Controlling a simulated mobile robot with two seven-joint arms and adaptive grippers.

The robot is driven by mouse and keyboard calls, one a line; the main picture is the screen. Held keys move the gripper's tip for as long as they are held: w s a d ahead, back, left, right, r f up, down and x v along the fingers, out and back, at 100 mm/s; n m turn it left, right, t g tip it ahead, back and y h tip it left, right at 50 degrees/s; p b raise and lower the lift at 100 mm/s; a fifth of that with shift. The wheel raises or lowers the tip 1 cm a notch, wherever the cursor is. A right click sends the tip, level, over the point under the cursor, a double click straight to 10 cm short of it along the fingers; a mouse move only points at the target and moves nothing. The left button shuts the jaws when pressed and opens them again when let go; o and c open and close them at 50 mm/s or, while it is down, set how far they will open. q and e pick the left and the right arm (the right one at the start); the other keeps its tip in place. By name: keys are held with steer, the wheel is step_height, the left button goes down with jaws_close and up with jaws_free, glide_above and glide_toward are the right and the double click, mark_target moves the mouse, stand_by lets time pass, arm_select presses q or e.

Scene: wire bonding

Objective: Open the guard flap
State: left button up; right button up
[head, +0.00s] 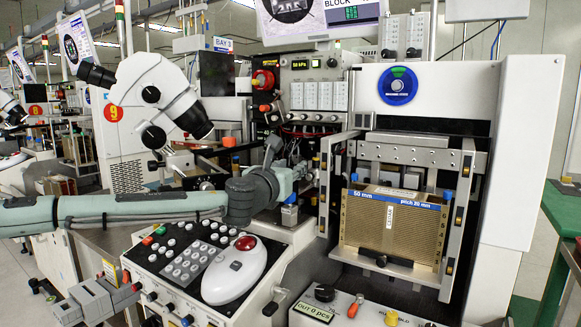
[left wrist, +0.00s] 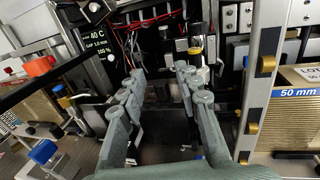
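My left gripper (head: 300,174) reaches in from the left over the control console, in front of the bonding machine's dark work area. In the left wrist view the two grey fingers (left wrist: 160,88) stand apart with nothing between them. The work area (left wrist: 155,60) beyond them holds dark mechanisms, cables and a yellow-banded cylinder. I cannot single out the guard flap with certainty; my gripper and forearm cover part of this area in the head view.
To the right stands a metal frame (head: 468,165) around a brown magazine (head: 390,228) marked 50 mm. The console (head: 178,270) with buttons and a white trackball-like housing (head: 235,275) lies below my arm. A microscope (head: 155,90) rises behind it. A green table (head: 562,210) is at the far right.

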arm_select(q)
steer(key=shift+c, duration=0.6)
jaws_close()
arm_select(e)
steer(key=shift+w, duration=0.1)
arm_select(q)
steer(key=b, duration=0.2)
steer(key=s+t+b, duration=0.1)
steer(key=b, duration=0.2)
steer(key=shift+a+f+h, duration=0.3)
steer(key=s+t+b, duration=0.1)
steer(key=b, duration=0.2)
steer(key=shift+a+f+n, duration=0.1)
steer(key=shift+a+n, duration=0.2)
steer(key=shift+a, duration=0.05)
steer(key=shift+s+a+t+h, duration=0.3)
steer(key=shift+s+a, duration=0.1)
steer(key=shift+s, duration=0.2)
steer(key=shift+s+a+f+p, duration=0.2)
steer(key=shift+s+a+p, duration=0.05)
steer(key=shift+s+p, duration=0.1)
arm_select(e)
step_height(320, 180, up, 18)
steer(key=w+t, duration=0.1)
steer(key=w, duration=0.1)
steer(key=shift+w+a+r+m+h, duration=0.2)
steer(key=shift+w+r+m+h, duration=0.05)
steer(key=shift+w+m+h, duration=0.05)
